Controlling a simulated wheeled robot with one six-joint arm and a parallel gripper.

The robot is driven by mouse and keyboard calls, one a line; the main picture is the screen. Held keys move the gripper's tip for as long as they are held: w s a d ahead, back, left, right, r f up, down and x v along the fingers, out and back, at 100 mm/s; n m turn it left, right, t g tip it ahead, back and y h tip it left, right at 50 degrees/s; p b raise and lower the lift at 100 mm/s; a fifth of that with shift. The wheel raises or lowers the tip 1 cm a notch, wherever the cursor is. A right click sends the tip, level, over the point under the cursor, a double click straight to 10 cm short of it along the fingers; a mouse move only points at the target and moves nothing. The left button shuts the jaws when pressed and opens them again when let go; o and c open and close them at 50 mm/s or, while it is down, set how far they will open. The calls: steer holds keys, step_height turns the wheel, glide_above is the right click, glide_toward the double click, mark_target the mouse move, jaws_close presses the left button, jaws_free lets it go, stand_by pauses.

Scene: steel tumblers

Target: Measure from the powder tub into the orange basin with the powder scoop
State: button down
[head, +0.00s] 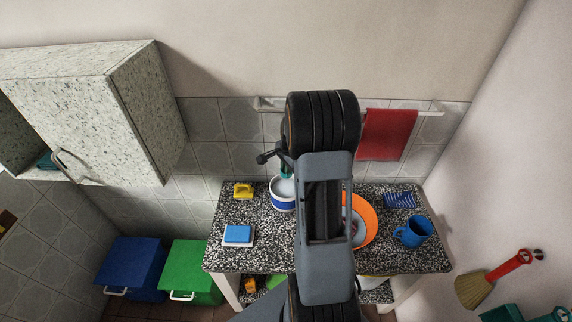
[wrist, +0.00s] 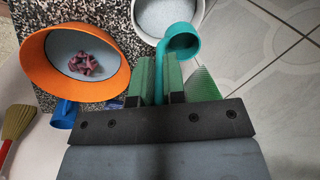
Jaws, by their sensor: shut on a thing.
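The powder scoop is teal, and my gripper (wrist: 162,78) is shut on its handle. In the wrist view the scoop's bowl (wrist: 185,44) overlaps the near rim of the powder tub (wrist: 145,30), which holds pale powder. Whether the bowl holds powder is unclear. In the head view a bit of the scoop (head: 286,171) shows just above the tub (head: 283,205), white with a blue band. The orange basin (head: 371,228) stands right of the tub, partly hidden by my arm. In the wrist view the basin (wrist: 36,72) holds a crumpled purple-red thing (wrist: 84,64) in greyish contents.
A blue mug (head: 411,232) and blue cloth (head: 399,200) lie right of the basin. A yellow object (head: 243,191) and a blue sponge (head: 238,233) on a white dish are at the left. A red towel (head: 387,135) hangs behind. A wall cabinet (head: 150,110) juts out at left.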

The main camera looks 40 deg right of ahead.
steer(key=shift+a+f, duration=0.1)
steer(key=shift+s+a+f+b, duration=0.1)
steer(key=shift+s+f+b, duration=0.05)
steer(key=shift+f+b, duration=2.15)
steer(key=shift+s+a+f+b, duration=0.15)
steer(key=shift+f+b, duration=1.6)
steer(key=shift+f, duration=1.1)
steer(key=shift+s+f+b, duration=0.15)
steer(key=shift+f+b, duration=1.9)
steer(key=shift+f, duration=0.5)
steer(key=shift+r, duration=0.15)
steer(key=shift+s+r+p, duration=0.15)
steer(key=shift+r+p, duration=1.55)
steer(key=shift+r, duration=0.55)
steer(key=shift+s+r+p, duration=0.15)
steer(key=shift+r+p, duration=1.5)
steer(key=shift+r, duration=0.6)
steer(key=shift+d, duration=0.1)
